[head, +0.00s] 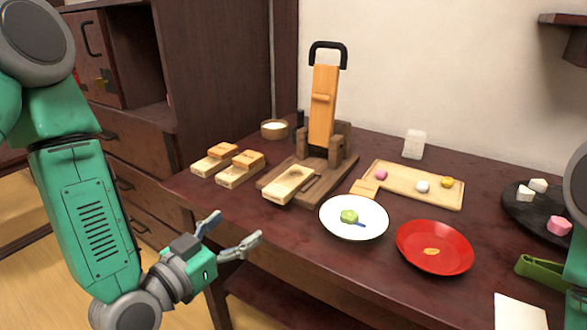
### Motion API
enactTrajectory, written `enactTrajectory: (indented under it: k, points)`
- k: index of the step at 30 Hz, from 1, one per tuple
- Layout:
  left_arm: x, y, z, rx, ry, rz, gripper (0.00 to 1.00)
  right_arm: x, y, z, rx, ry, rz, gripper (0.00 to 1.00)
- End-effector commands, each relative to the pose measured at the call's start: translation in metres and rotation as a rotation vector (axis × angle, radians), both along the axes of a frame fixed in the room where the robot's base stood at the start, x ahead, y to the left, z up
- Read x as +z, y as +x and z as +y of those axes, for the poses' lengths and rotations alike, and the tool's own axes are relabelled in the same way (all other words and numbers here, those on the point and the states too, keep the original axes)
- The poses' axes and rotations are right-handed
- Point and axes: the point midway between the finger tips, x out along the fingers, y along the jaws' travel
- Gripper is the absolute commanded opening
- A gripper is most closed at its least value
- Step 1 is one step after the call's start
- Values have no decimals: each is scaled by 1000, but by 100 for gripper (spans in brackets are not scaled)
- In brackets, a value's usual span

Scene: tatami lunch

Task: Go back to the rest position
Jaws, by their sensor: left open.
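My left gripper (233,233) is open and empty, in front of the table's left front edge. Its two grey fingers are spread and touch nothing that I can see. My left green arm comes in from the left and hangs down at the table's front side. At the right edge only a part of my right arm shows, and its gripper is out of view.
The dark red table (300,235) holds a wooden press (322,110), a white plate (335,228) with a green sweet, a red plate (415,258), a wooden tray (405,192), a black plate (520,213) and small wooden moulds (240,170). Drawers stand at the left.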

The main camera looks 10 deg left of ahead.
Motion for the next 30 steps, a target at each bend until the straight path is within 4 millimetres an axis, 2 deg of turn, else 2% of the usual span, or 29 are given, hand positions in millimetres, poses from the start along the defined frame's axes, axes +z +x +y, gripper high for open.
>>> enactTrajectory:
  k: [2, 4, 7, 9, 11, 12, 15, 19, 23, 30]
  points:
    - [-7, -3, -1, -6, 12, 47, 72, 6, 0, 0, 0, 0, 0, 0]
    - [-26, -12, -2, -14, 38, 155, 72, 18, 0, 0, 0, 0, 1, 0]
    - [-69, -41, 2, -16, 96, 418, 72, 43, 0, 0, 0, 0, 1, 0]
    - [-102, -75, 12, 1, 140, 638, 72, 62, 0, 0, 0, 0, 0, 0]
    - [-124, -109, 22, 30, 175, 820, 72, 77, 0, 0, 0, 0, 0, 0]
    - [-136, -131, 31, 54, 197, 933, 72, 86, 0, 0, 0, 0, 0, 0]
    - [-153, -185, 50, 124, 244, 1170, 72, 103, 0, 0, 0, 0, 0, 0]
    - [-160, -233, 68, 202, 280, 1367, 72, 116, 0, 0, 0, 0, 1, 0]
    - [-162, -252, 75, 239, 295, 1446, 72, 118, 0, 0, 0, 0, 1, 0]
    - [-162, -252, 75, 239, 295, 1446, 72, 118, 0, 0, 0, 0, 1, 0]
